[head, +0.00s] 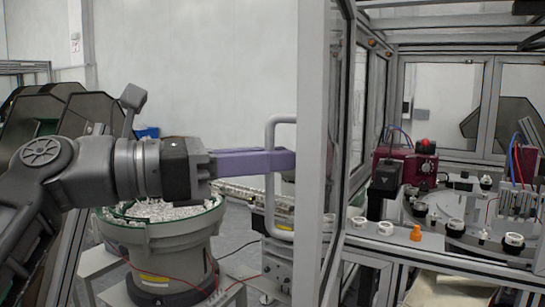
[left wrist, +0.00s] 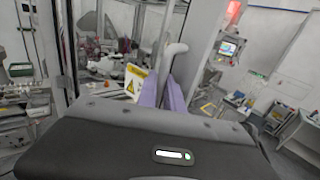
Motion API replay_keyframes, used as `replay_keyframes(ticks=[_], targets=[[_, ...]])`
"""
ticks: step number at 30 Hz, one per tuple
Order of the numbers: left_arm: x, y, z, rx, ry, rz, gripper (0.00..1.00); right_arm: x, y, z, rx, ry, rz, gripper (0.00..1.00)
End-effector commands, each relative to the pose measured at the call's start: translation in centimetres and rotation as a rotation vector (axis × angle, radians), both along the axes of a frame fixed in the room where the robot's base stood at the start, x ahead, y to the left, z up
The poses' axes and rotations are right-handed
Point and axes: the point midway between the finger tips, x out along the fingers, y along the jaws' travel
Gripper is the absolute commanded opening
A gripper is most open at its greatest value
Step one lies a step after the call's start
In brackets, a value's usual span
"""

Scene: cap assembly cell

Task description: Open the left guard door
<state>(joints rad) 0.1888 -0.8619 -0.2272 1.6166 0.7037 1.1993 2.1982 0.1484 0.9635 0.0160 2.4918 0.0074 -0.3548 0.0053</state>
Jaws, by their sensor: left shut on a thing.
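The left guard door (head: 312,150) has a pale frame and stands nearly edge-on in the middle of the head view. I cannot tell how far it is open. Its grey D-shaped handle (head: 271,205) sticks out to the left; it also shows in the left wrist view (left wrist: 174,52). My left gripper (head: 284,160) comes in level from the left, and its purple fingers are shut on the upright bar of the handle. In the left wrist view the fingers (left wrist: 164,92) lie on either side of the handle. My right gripper is not in view.
A bowl feeder (head: 170,250) full of small parts stands below my left arm. Right of the door, the cell holds a rotary table (head: 450,215) with small fixtures and a dark red unit (head: 420,165). A screen (left wrist: 229,47) stands in the left wrist view.

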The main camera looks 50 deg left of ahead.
Motion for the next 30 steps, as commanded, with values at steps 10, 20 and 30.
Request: replay_keyframes(ticks=[10, 20, 30], targets=[[-0.07, 0.04, 0.04, 0.001, -0.001, -0.008, 0.00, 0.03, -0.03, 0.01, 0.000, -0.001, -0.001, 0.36], [-0.05, 0.07, 0.04, 0.000, -0.001, -0.007, 0.28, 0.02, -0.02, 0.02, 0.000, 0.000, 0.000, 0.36], [-0.10, 0.11, 0.00, 0.000, 0.000, -0.007, 0.32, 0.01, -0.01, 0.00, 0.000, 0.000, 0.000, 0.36]])
